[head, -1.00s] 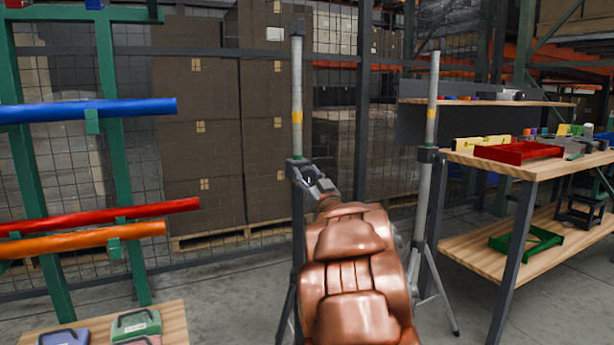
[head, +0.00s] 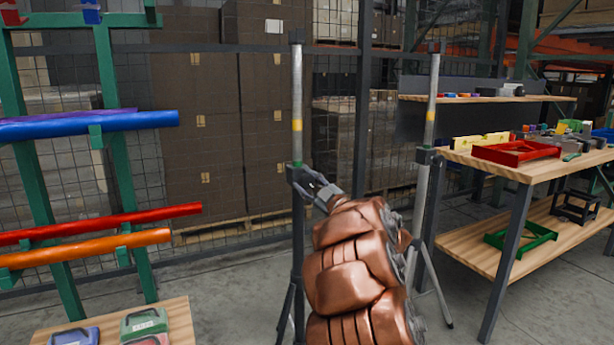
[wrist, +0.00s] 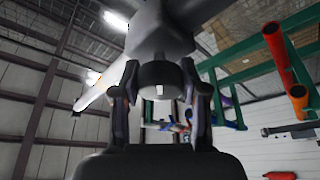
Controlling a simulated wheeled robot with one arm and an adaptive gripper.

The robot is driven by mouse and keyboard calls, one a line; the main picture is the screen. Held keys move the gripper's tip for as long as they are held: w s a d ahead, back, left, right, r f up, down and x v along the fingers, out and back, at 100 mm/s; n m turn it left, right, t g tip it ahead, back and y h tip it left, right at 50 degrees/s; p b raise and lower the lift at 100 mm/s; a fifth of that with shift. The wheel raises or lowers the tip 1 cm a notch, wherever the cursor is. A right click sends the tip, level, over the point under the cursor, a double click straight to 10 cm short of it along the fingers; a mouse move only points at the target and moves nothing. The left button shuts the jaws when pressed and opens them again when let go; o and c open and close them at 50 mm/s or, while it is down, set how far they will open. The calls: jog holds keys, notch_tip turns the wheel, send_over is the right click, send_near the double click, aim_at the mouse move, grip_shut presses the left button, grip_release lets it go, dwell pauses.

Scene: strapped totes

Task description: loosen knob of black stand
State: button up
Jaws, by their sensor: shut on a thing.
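The black stand (head: 298,228) is upright left of centre in the head view, with a grey upper pole carrying a yellow band, a dark collar and dark lower legs. My gripper (head: 308,182) reaches the collar from the lower right. In the wrist view the round black knob (wrist: 160,80) sits between the two fingers of my gripper (wrist: 161,92), which is shut on it. A dark collar block (wrist: 160,35) is just beyond the knob. My arm hides part of the floor to the right of the stand. The knob itself is hard to make out in the head view.
A second stand with grey legs (head: 432,108) stands to the right, close to my arm. A wooden workbench (head: 497,172) with a red tray (head: 516,152) is further right. A green rack (head: 124,190) holds coloured tubes at left. Stacked boxes (head: 205,120) stand behind.

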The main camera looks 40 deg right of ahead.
jog(key=n+g+y+p, duration=0.1)
jog(key=n, duration=0.2)
jog(key=n+g+p, duration=0.1)
jog(key=n, duration=0.2)
jog(key=shift+r+y, duration=0.2)
jog(key=shift+y, duration=0.2)
jog(key=n+g+p, duration=0.1)
jog(key=n+g, duration=0.1)
jog(key=n, duration=0.4)
jog(key=shift+f, duration=0.1)
jog(key=n+g+h, duration=0.1)
jog(key=n+g, duration=0.1)
jog(key=n, duration=0.3)
jog(key=shift+p, duration=0.4)
jog(key=shift+f+n+g+h, duration=0.1)
jog(key=shift+n+g+h, duration=0.95)
jog(key=shift+n, duration=0.85)
jog(key=o, duration=1.2)
jog(key=shift+c, duration=0.2)
